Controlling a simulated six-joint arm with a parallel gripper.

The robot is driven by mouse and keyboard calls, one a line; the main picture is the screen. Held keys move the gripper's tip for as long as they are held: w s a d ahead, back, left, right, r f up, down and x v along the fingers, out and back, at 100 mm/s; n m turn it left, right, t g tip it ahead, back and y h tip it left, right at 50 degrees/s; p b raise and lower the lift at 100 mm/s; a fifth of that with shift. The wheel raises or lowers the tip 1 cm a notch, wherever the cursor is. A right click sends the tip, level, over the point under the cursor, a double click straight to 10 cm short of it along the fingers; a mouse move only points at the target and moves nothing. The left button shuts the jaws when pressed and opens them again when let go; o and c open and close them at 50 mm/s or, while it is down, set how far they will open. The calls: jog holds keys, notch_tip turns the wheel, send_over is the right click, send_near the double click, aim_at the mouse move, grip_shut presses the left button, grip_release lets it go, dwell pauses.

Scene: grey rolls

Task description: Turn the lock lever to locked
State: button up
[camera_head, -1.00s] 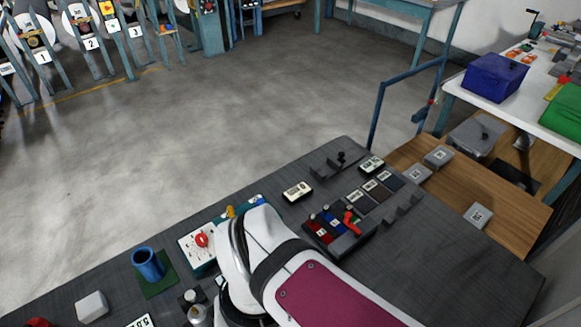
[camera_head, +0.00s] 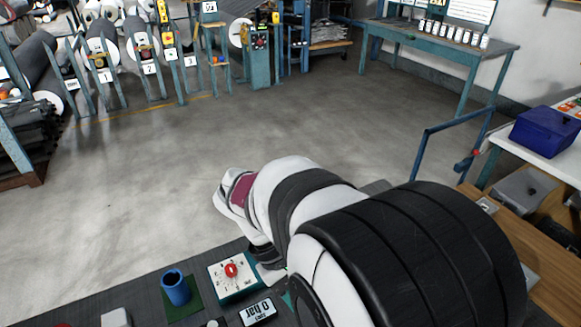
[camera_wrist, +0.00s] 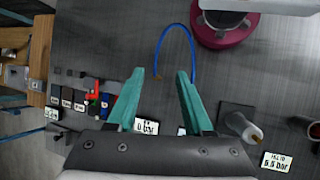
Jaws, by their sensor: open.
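My gripper (camera_wrist: 161,75) is open and empty in the wrist view, its two teal fingers spread above the dark workbench (camera_wrist: 130,50). A red part (camera_wrist: 92,111) beside blue pieces (camera_wrist: 105,99) is left of the fingers. I cannot tell whether it is the lock lever or how it is set. In the head view my arm hides that part of the bench. A white panel with a red round knob (camera_head: 231,270) stands left of my arm. The fingers are not visible in the head view.
A blue hose (camera_wrist: 176,38) loops beyond the fingers. A 0 bar label (camera_wrist: 147,126) lies close to them, and a 6.5 bar label (camera_wrist: 276,161) at lower right. A blue cup (camera_head: 176,287) stands left of the panel. A blue box (camera_head: 545,131) sits on the right table.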

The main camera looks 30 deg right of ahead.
jog(key=w+d+f+n+g+h, duration=0.1)
jog(key=w+d+f+n+h, duration=0.2)
jog(key=w+d+f, duration=0.1)
jog(key=w+d+f+n+g+h, duration=0.2)
jog(key=w+d+f+n+h, duration=0.2)
jog(key=d+f, duration=0.2)
jog(key=w+d+f+n+g+h, duration=0.1)
jog(key=w+d+f+n+h, duration=0.3)
jog(key=d+f, duration=0.1)
jog(key=shift+d, duration=0.85)
jog(key=shift+d+f+h, duration=0.15)
jog(key=shift+d+h, duration=0.15)
jog(key=x, duration=1.1)
jog(key=shift+s+d, duration=0.1)
jog(key=shift+s, duration=0.2)
jog(key=shift+c, duration=0.2)
grip_shut()
